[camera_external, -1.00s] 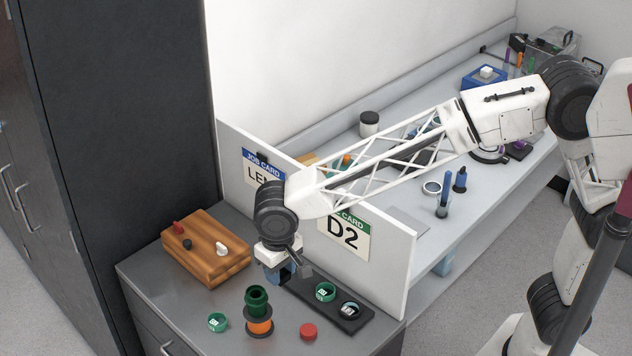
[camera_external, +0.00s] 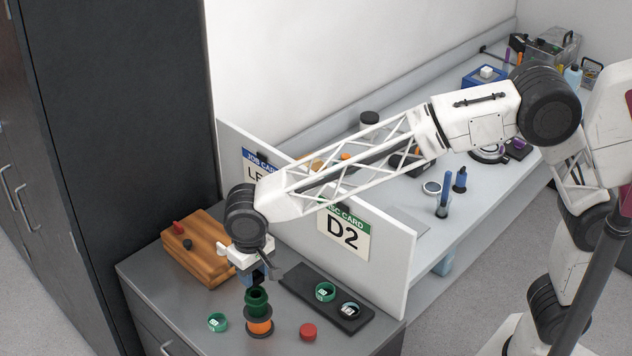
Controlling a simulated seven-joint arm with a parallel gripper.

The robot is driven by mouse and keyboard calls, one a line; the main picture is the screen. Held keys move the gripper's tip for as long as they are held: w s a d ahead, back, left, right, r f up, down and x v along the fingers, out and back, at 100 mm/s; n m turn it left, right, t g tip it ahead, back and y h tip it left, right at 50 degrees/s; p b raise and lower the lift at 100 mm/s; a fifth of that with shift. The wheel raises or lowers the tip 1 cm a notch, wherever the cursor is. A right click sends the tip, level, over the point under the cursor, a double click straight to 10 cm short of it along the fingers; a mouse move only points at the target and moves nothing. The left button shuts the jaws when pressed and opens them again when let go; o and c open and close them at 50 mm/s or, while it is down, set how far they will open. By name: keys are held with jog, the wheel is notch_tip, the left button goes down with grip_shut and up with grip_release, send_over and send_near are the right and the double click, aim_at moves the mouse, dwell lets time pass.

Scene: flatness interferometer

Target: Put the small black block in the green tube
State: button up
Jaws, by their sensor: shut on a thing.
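My gripper (camera_external: 257,273) points down, directly above the green tube, shut on a small dark piece (camera_external: 257,281) that looks like the black block. The jaws and the small size hide most of its shape. The dark green tube (camera_external: 257,302) stands upright with its open mouth up, on a spool with an orange middle and dark flanges (camera_external: 259,326). The held piece is at or just over the tube's mouth; I cannot tell whether it touches or enters it.
A wooden block (camera_external: 196,262) with a red peg and a small black knob is behind left. A dark tray (camera_external: 300,285) with two round pieces and a white partition (camera_external: 395,262) lie to the right.

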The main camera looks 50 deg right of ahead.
aim_at(254, 273)
jog(key=shift+f, duration=1.65)
jog(key=shift+f, duration=0.15)
jog(key=o, duration=0.9)
jog(key=shift+o, duration=0.2)
notch_tip(254, 273, up, 12)
jog(key=shift+r, duration=0.2)
jog(key=shift+d, duration=0.1)
